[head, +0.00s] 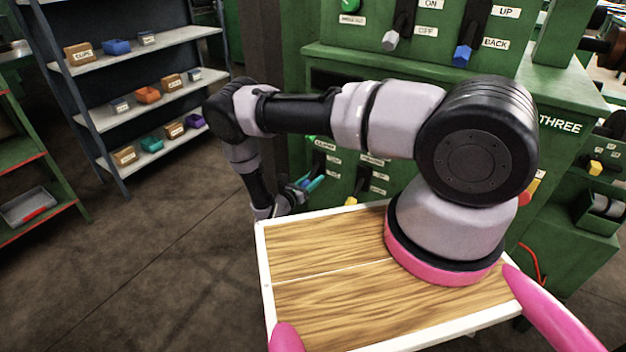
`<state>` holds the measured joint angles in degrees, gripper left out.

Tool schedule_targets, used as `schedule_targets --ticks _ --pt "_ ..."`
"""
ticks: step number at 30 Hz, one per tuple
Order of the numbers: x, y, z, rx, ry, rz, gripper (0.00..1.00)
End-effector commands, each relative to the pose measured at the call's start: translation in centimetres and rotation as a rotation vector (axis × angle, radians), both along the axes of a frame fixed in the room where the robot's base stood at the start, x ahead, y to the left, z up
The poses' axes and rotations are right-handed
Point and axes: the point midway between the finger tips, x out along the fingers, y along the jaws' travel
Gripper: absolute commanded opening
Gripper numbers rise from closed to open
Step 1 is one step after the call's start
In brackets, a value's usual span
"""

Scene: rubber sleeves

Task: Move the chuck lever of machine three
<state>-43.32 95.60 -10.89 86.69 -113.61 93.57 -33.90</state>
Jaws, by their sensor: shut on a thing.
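Machine three (570,165) is the green machine behind my arm, with the word THREE on its right side. A lever with a teal tip (315,183) stands low on its front, beside small white labels too small to read surely. My gripper (303,188) is at this lever, shut on its teal end; my wrist hides part of the contact. A yellow-tipped lever (352,200) is just right of it. Higher up are a white-tipped lever (390,40) between ON and OFF and a blue-tipped lever (462,54) between UP and BACK. I see no legible chuck label.
My wood-topped deck (330,305) lies in front of the machine. A grey shelf (105,70) with labelled bins stands at the left. A green rack (45,180) with a grey tray (28,207) is at the far left. The floor between is clear.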

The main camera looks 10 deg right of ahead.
Motion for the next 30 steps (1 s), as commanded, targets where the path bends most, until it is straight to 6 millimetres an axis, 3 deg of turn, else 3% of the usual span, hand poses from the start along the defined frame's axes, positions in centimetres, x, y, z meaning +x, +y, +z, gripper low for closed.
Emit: schedule_targets --ticks 11,30 --pt "-0.5 0.6 1.1 0.143 0.137 -0.001 0.00" --pt "-1.1 1.2 4.1 0.558 0.548 -0.001 0.00"
